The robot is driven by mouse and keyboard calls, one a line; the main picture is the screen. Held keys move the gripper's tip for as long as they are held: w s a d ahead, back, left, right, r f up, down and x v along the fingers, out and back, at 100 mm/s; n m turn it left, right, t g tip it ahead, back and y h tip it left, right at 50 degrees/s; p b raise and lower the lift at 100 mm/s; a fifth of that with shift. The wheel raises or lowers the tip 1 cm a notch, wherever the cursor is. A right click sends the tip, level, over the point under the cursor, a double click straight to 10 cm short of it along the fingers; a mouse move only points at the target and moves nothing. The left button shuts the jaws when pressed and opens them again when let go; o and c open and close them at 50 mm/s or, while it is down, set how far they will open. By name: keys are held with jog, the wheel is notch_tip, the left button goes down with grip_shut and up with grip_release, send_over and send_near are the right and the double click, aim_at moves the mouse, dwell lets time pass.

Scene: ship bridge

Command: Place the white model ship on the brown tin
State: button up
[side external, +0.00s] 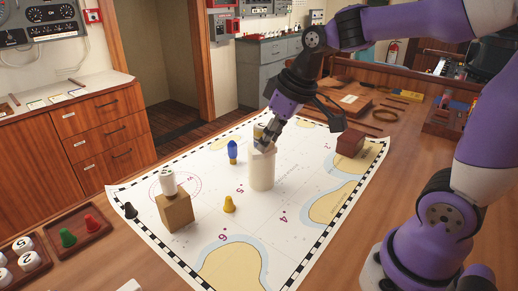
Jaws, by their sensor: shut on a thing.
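I cannot pick out a model ship shape. A tall white block (262,171) stands upright on the chart, or just above it; I cannot tell which. My gripper (262,146) reaches down from the upper right and is shut at the block's top, hiding part of it. A small pale piece with a dark mark (258,131) shows close beside the fingers; whether it touches them is unclear. No clear tin shows. A dark brown box (349,142) sits at the chart's right edge. A light brown block (175,212) stands at the left with a white numbered piece (168,182) on top.
A blue pawn (232,152) stands left of my gripper, and a yellow pawn (229,204) nearer the front. A dark pawn (130,211) is at the chart's left edge. A brown tray (85,243) holds pawns. The chart's front middle is clear.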

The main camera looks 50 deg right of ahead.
jog(key=d+r+m+h, duration=0.25)
jog(key=d+m, duration=0.55)
jog(key=d, duration=0.7)
jog(key=m+g+h, duration=0.3)
jog(key=m+g, duration=0.1)
jog(key=m, duration=0.8)
send_over(356, 135)
jog(key=a, duration=0.2)
notch_tip(356, 135, down, 8)
jog(key=shift+f, duration=2)
jog(key=shift+f, duration=0.15)
jog(key=o, duration=0.9)
